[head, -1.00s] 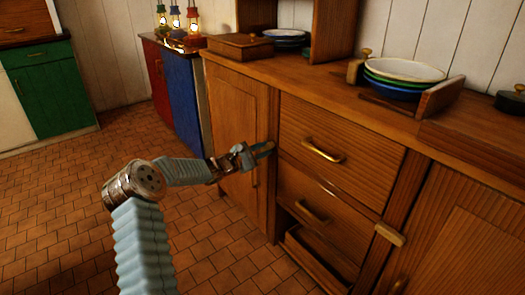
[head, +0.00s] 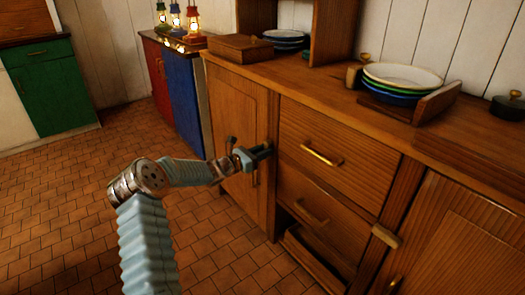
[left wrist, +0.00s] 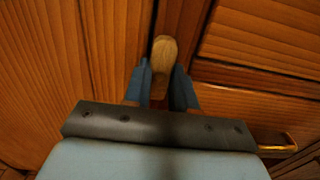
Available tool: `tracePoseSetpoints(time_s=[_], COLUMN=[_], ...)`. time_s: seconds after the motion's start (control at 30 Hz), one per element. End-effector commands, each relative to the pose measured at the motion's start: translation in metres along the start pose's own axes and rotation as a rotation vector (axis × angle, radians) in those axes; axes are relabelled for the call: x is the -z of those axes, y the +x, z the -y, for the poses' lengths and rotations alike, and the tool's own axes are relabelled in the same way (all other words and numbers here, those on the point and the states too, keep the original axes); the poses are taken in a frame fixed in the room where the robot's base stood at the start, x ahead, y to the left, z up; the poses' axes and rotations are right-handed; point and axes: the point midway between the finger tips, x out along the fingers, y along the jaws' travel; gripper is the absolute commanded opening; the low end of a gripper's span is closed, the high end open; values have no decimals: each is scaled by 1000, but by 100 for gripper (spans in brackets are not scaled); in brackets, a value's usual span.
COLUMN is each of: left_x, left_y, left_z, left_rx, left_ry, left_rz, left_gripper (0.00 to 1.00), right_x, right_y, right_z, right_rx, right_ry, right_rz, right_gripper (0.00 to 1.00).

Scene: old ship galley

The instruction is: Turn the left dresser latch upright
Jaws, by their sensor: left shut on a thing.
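My left gripper (head: 262,152) is at the front of the wooden dresser (head: 325,136), by the post between the left door (head: 236,120) and the drawers. In the left wrist view, the left latch (left wrist: 163,52), a pale wooden piece with a rounded end, sits between the two blue fingers. The gripper is shut on it. The latch's far end sticks out past the fingertips. In the head view the gripper covers the latch, so its tilt is hard to judge there. My right gripper is not in view.
Brass drawer handles (head: 322,154) stick out close to my left gripper. The bottom drawer (head: 312,262) stands partly open. Stacked plates (head: 402,76) stand on top. The tiled floor at left is clear.

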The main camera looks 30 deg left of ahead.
Motion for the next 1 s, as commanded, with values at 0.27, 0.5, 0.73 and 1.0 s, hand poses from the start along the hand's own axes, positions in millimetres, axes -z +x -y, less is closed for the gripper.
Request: tracePoseSetpoints(time_s=[0.27, 0.5, 0.73, 1.0], left_x=[3, 3, 2, 1], left_y=[-1, -1, -1, -2], left_z=[0, 0, 0, 0], left_rx=[0, 0, 0, 0], left_ry=[-27, -28, -26, -24], left_rz=[-5, -5, -3, -2], left_gripper=[0, 0, 51, 51], right_x=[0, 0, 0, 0], right_y=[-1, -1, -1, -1], right_z=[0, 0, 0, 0], right_rx=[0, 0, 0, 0], right_ry=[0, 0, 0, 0], right_rz=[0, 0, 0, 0], right_gripper=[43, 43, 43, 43])
